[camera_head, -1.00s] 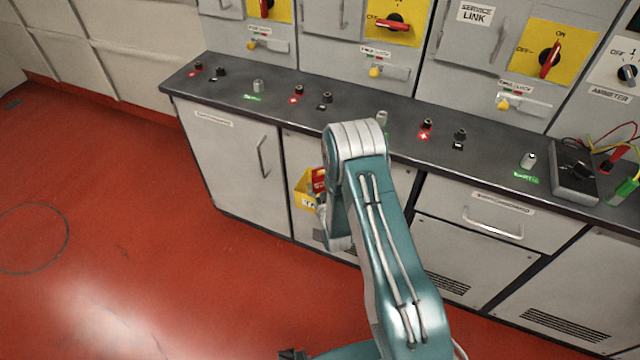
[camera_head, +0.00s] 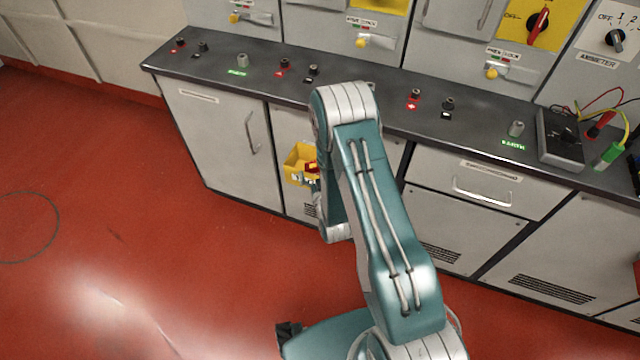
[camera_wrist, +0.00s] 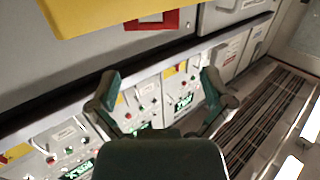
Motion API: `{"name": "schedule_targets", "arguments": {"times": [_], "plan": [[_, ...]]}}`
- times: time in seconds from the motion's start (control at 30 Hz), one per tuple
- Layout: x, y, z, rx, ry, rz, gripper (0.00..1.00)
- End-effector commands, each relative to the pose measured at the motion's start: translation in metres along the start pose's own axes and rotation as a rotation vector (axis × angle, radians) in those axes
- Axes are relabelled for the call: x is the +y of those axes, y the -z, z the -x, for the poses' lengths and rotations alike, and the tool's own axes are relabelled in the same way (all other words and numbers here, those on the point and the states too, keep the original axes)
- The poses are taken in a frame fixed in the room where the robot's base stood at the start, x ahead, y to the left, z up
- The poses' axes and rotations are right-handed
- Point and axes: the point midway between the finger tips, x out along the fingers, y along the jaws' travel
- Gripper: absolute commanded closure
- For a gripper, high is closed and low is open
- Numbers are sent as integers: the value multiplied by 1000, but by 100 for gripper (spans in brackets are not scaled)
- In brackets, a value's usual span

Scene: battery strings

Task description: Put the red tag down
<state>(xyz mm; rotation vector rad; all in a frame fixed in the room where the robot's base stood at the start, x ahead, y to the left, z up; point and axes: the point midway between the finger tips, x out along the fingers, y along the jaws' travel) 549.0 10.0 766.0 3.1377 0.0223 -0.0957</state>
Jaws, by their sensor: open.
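My gripper (camera_wrist: 159,74) is open in the wrist view, its two dark green fingers wide apart with nothing between them. A red piece with a pale inside (camera_wrist: 155,20), possibly the red tag, shows at the top of the wrist view, beyond the fingers and just below a yellow surface. It appears apart from both fingers. In the head view a yellow bin (camera_head: 294,166) with red items (camera_head: 311,167) at its right side sits by the cabinet front, partly behind my arm. My gripper is hard to make out there. I cannot tell whether the red piece rests on anything.
A dark countertop (camera_head: 400,125) with several terminals runs above grey cabinets (camera_head: 225,140). A meter (camera_head: 561,140) with coloured leads stands at its right end. Yellow switch panels rise behind. The red floor (camera_head: 130,210) at left is clear.

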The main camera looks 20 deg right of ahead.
Motion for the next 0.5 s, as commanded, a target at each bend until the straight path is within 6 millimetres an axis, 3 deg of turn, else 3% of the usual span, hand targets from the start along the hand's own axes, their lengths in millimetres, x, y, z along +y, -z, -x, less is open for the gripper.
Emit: {"name": "schedule_targets", "arguments": {"times": [0.23,0.4,0.5], "plan": [[0,-1,47,-2,0,0,0],[0,1,60,0,0,0,0],[0,8,56,-10,0,0,0]]}}
